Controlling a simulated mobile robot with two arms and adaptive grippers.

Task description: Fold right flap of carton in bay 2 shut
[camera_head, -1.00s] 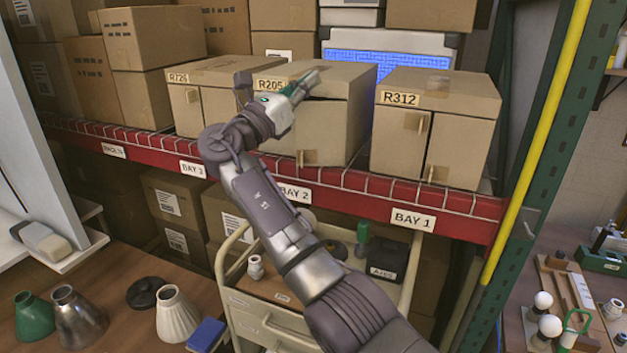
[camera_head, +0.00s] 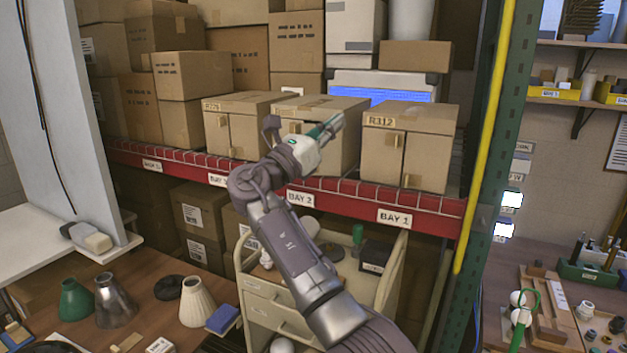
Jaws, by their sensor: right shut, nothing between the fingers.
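The bay 2 carton (camera_head: 318,103) is a brown cardboard box on the red-edged shelf, above the BAY 2 label (camera_head: 300,199). My right gripper (camera_head: 338,121) is in front of its upper front, with the fingers pointing up and right, shut and empty. The part of the right flap (camera_head: 343,155) that shows stands roughly in the carton's front. I cannot tell whether it is fully flush or whether the fingers touch it. My left gripper is not in view.
Carton R312 (camera_head: 412,145) stands close on the right, and carton R775 (camera_head: 235,125) on the left. A green rack post (camera_head: 492,150) with a yellow strip bounds the shelf on the right. A cream drawer cart (camera_head: 275,300) stands below my arm.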

